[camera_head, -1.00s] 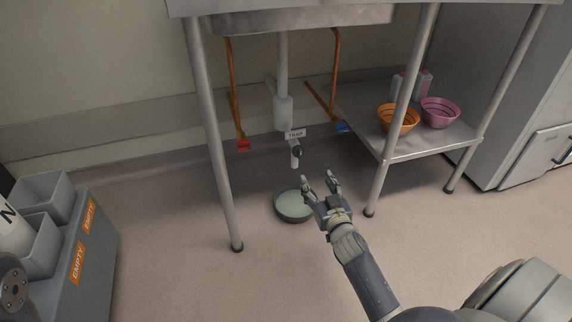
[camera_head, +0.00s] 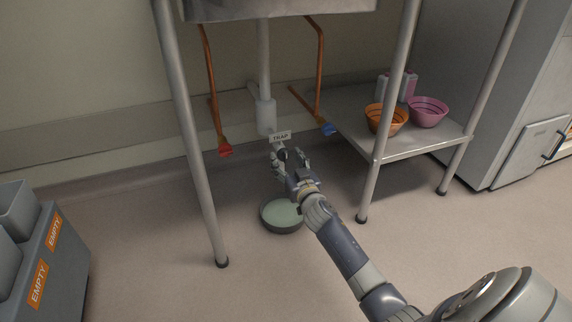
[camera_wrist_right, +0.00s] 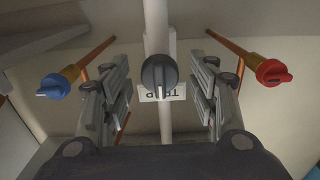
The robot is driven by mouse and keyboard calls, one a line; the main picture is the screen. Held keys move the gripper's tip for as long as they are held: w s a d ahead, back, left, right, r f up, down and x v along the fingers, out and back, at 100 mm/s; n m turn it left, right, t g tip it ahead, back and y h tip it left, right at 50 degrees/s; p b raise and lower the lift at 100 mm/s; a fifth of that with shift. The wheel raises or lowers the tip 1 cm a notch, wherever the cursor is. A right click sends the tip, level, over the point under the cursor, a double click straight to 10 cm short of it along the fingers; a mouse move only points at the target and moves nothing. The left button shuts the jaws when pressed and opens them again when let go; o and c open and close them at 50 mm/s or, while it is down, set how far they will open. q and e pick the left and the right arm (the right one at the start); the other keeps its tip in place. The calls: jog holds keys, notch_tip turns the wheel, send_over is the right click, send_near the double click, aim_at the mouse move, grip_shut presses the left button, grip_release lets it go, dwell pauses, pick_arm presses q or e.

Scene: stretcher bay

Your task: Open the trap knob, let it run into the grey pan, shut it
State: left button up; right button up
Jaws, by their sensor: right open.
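The trap knob (camera_wrist_right: 159,74) is dark and round, and in the right wrist view it sits between the two open fingers of my right gripper (camera_wrist_right: 160,100), touching neither as far as I can see. In the head view my right gripper (camera_head: 289,162) is at the trap, just below the TRAP label (camera_head: 281,137), and mostly hides the knob and outlet. The grey pan (camera_head: 281,215) stands on the floor under the trap, partly behind my right gripper and forearm. It looks pale green inside; whether it holds liquid I cannot tell. My left gripper is not in view.
A red valve (camera_head: 225,150) and a blue valve (camera_head: 328,129) end the copper pipes either side. Sink legs (camera_head: 192,150) flank the space. A low shelf (camera_head: 400,148) holds orange and pink bowls. Grey EMPTY bins (camera_head: 75,270) stand left. Floor in front is clear.

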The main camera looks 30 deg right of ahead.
jog(key=shift+w+d, duration=0.15)
jog(key=shift+w, duration=0.35)
jog(key=c, duration=1)
jog(key=shift+c, duration=0.2)
